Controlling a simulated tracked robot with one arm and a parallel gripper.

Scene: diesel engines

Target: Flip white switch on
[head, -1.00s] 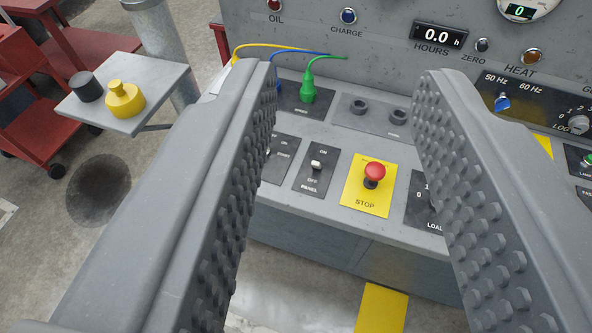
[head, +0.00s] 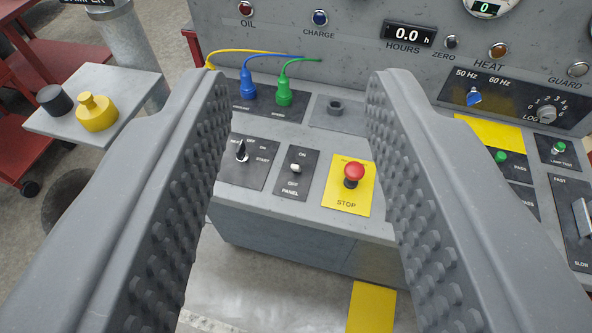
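The white switch (head: 295,168) is a small white toggle on a black plate marked ON above, OFF and PANEL below. It sits on the sloped grey console, between a black rotary switch (head: 241,151) and the red STOP button (head: 354,172). Its lever is too small to tell its position for sure. My gripper (head: 298,85) is open and empty, its two studded grey fingers wide apart in the foreground. In the picture the switch shows between the fingers; they appear nearer the camera than the console, with no contact visible.
Blue (head: 248,86) and green (head: 283,90) cable plugs stand up behind the switch. The red button sits on a yellow plate just right of it. A side shelf (head: 68,125) at left holds a yellow knob (head: 96,112) and a black one. An upright gauge panel (head: 360,40) rises behind the console.

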